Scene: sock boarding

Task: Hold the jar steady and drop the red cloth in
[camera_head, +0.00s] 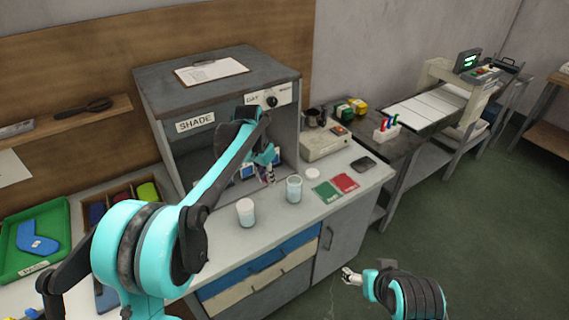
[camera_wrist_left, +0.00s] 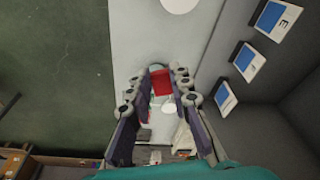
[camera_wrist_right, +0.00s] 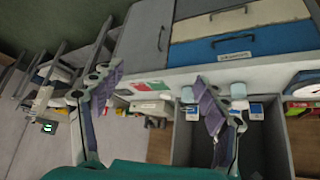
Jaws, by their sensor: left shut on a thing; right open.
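The red cloth (camera_wrist_left: 162,85) shows between the fingers of my left gripper (camera_wrist_left: 166,80) in the left wrist view, and that gripper is shut on it. In the head view my left gripper (camera_head: 267,168) hangs in front of the grey shade box, above and left of a clear jar (camera_head: 294,190). A second pale jar (camera_head: 246,212) stands upright nearer the front edge, to the left. My right gripper (camera_head: 351,276) is open and empty, out in front of the bench and away from both jars. The held cloth is small and partly hidden in the head view.
A white lid (camera_head: 312,174), a green swatch (camera_head: 327,191) and a red swatch (camera_head: 346,183) lie right of the jars. The shade box (camera_head: 153,102) stands behind.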

